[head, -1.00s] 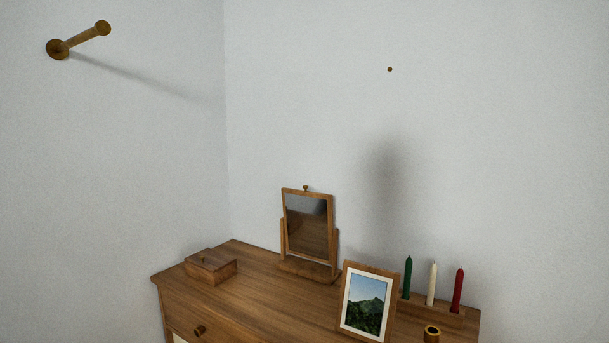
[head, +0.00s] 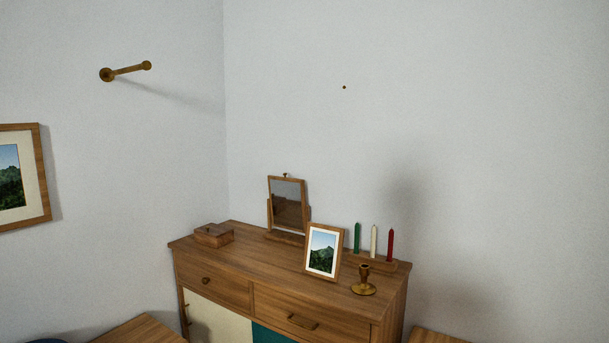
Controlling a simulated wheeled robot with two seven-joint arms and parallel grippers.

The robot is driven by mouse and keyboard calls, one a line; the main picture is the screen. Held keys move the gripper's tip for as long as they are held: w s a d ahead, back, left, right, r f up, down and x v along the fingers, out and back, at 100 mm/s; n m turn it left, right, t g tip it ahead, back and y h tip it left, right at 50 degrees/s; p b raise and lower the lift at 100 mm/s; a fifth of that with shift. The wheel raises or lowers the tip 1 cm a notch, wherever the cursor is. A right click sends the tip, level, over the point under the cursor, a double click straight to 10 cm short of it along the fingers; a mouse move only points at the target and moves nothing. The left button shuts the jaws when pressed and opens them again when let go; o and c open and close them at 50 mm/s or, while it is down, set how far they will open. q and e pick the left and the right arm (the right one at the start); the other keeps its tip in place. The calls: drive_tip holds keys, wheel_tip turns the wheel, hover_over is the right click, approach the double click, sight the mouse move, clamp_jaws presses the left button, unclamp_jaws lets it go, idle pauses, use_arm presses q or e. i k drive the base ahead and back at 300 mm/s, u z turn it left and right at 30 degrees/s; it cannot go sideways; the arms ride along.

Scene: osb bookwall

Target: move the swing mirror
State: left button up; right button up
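The swing mirror (head: 288,205) stands upright at the back of a wooden dresser (head: 250,258), near the room's corner. It has a wooden frame with a small knob on top, held between two posts on a wooden base. The framed picture in front covers part of the base's right side. Neither of my grippers shows in the head view.
On the dresser are a small wooden box (head: 213,235) left of the mirror, a standing picture frame (head: 322,251), a holder with green, white and red candles (head: 373,241), and a brass candlestick (head: 364,281). A wall peg (head: 125,71) sticks out at left.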

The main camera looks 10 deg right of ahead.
sight(287, 195)
drive_tip(key=z, duration=0.35)
drive_tip(key=i, duration=1.6)
drive_tip(key=u, duration=1)
